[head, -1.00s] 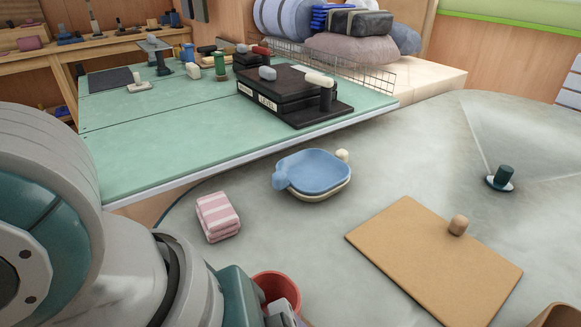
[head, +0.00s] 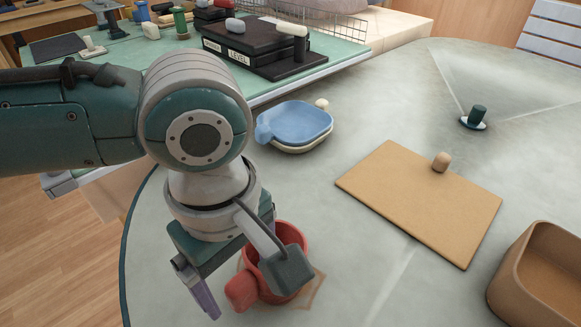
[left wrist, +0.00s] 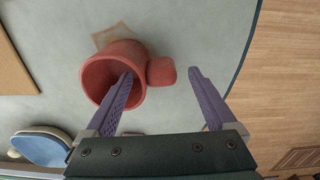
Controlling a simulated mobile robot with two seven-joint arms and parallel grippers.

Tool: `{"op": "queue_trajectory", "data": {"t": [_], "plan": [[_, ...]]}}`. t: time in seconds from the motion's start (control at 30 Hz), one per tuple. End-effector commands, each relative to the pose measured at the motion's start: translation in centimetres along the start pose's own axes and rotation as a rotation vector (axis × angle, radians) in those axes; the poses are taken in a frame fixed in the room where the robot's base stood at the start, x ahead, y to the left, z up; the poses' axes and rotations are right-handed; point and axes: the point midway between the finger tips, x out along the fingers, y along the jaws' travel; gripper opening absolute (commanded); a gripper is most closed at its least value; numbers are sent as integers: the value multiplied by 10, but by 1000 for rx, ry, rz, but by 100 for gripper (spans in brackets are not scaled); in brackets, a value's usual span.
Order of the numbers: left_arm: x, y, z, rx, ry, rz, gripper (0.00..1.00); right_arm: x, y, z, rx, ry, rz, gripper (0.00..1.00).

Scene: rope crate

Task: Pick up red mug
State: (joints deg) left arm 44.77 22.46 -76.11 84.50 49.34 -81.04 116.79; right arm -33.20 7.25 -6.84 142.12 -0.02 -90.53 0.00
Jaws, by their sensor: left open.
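The red mug (head: 297,241) stands on the grey round table, partly hidden by my left gripper (head: 237,292). Its handle (head: 240,288) points to the front left in the head view. In the left wrist view the mug (left wrist: 125,52) shows its open mouth, with the stubby handle (left wrist: 161,71) to the right. My left gripper (left wrist: 162,75) is open and empty, its two purple fingers spread on either side of the handle. One finger overlaps the mug's mouth; I cannot tell how deep it reaches. The other is beyond the handle, apart from it. My right gripper is out of view.
A blue dish on a cream one (head: 295,123) lies behind the mug. A tan board (head: 420,205) with a small knob lies to the right, and a brown box (head: 530,275) stands at the front right. The green table (head: 270,78) behind holds black cases.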

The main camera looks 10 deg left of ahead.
Motion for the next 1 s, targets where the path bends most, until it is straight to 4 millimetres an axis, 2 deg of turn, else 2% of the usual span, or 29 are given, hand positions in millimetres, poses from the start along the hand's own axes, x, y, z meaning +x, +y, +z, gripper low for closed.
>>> {"op": "queue_trajectory", "data": {"t": [0.03, 0.13, 0.43, 1.0], "plan": [[12, 0, -1, 0, 1, -1, 90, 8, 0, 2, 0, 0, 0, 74], [23, 0, -1, 0, 1, 0, 90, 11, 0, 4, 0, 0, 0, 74], [26, 1, 0, 1, 0, 2, 89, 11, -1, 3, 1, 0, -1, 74], [26, 1, 0, 1, 0, 1, 25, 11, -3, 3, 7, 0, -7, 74]]}}
